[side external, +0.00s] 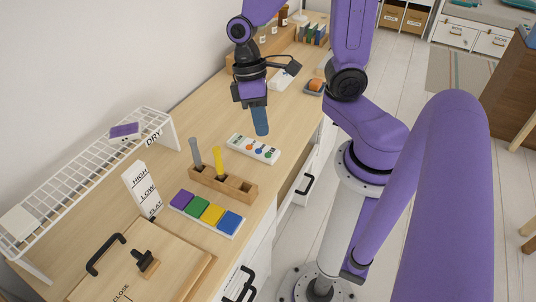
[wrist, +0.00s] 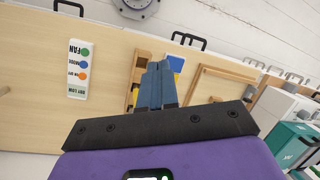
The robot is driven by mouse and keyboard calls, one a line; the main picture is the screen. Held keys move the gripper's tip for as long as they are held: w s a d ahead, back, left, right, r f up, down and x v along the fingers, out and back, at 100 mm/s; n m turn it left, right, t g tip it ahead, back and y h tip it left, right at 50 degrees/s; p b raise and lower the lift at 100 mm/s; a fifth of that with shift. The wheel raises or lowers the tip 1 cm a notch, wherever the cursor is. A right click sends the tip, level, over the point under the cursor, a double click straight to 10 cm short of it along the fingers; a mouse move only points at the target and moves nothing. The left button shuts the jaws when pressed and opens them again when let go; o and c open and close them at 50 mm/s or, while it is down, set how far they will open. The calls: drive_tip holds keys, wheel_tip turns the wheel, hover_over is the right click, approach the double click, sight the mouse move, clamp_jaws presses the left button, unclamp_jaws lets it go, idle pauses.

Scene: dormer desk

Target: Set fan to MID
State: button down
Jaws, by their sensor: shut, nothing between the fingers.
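A white control panel (side external: 253,149) with a row of coloured round buttons lies on the desk. It also shows in the wrist view (wrist: 78,70), left of my fingers. There the word FAN is next to a green button (wrist: 85,51), with a blue and an orange button below it. A green strip (wrist: 77,91) at the panel's end seems to read DRY LOW. My gripper (side external: 261,130) is shut and empty, pointing down above the desk near the panel's far side. In the wrist view its blue fingers (wrist: 157,82) are together. I cannot tell their exact height.
A wooden holder (side external: 222,184) with a grey and a yellow stick stands in front of the panel. The desk right of the panel is clear.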

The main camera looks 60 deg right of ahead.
drive_tip(key=w+d+f+m+y, duration=0.2)
drive_tip(key=w+m, duration=0.3)
drive_tip(key=m+t+y, duration=0.3)
drive_tip(key=m+t, duration=0.7)
drive_tip(key=m, duration=0.9)
hover_over(271, 154)
wheel_tip(271, 154, down, 11)
drive_tip(key=shift+f, duration=4.4)
drive_tip(key=shift+f, duration=0.2)
drive_tip(key=shift+f, duration=0.2)
